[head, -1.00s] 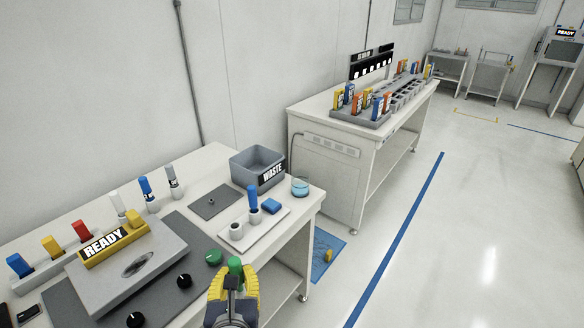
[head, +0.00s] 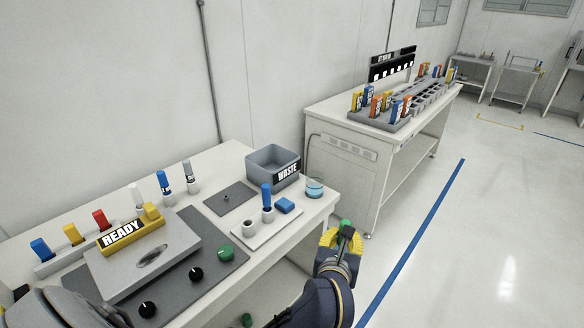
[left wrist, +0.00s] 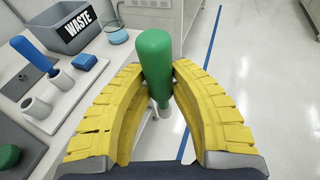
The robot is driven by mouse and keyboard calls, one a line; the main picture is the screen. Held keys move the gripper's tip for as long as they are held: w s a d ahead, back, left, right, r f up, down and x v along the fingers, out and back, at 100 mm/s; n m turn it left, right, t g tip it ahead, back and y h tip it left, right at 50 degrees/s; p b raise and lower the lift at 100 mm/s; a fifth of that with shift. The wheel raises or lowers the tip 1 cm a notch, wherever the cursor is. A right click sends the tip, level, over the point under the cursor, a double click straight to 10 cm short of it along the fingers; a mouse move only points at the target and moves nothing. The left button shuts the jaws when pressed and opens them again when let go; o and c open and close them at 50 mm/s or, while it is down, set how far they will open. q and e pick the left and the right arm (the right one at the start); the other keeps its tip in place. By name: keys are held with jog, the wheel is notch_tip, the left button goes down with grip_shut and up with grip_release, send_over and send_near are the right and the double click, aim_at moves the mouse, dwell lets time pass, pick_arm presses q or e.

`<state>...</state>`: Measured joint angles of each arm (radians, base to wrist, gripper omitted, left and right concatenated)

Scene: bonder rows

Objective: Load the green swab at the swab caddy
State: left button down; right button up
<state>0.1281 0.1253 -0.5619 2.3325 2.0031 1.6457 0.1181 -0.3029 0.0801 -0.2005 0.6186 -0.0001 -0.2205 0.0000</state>
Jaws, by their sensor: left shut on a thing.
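The green swab (left wrist: 154,58) stands roughly upright between the yellow fingers of my left gripper (left wrist: 160,88) in the left wrist view, its pale lower end showing below. In the head view, my left gripper (head: 340,242) is shut on it, out past the right front edge of the bench. Only a bit of green (head: 346,225) shows there. A white tray (head: 244,242), which I take to be the swab caddy, bears an empty round holder (head: 249,228), a holder with a blue swab (head: 266,195) and a blue block (head: 285,206). My right gripper is not in view.
A grey WASTE bin (head: 262,170) and a beaker of blue liquid (head: 315,188) stand behind the tray. A console with a READY sign (head: 121,234) and a green knob (head: 225,251) is to the left. Another bench (head: 345,160) stands beyond; open floor lies right.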

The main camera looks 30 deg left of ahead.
pick_arm(q)
jog(key=w+a+r+n+g+y, duration=0.1)
jog(key=w+a+n+y, duration=0.1)
jog(key=w+a, duration=0.5)
jog(key=w+a+r+n+g+y, duration=0.1)
jog(key=w+a+r+n+y, duration=0.15)
jog(key=a, duration=0.85)
jog(key=w+a+r+n+g+y, duration=0.1)
jog(key=w+a+n+y, duration=0.1)
jog(key=w+a, duration=0.45)
jog(key=shift+m, duration=0.25)
jog(key=shift+s+a+f, duration=0.25)
jog(key=shift+a+f, duration=0.05)
jog(key=shift+f, duration=0.65)
jog(key=shift+s+a+f, duration=0.25)
jog(key=shift+s+f, duration=0.05)
jog(key=shift+f, duration=0.6)
jog(key=shift+s+a+f, duration=0.25)
jog(key=shift+a+f, duration=0.05)
jog(key=shift+f, duration=0.65)
jog(key=shift+f, duration=0.55)
notch_tip(320, 180, up, 7)
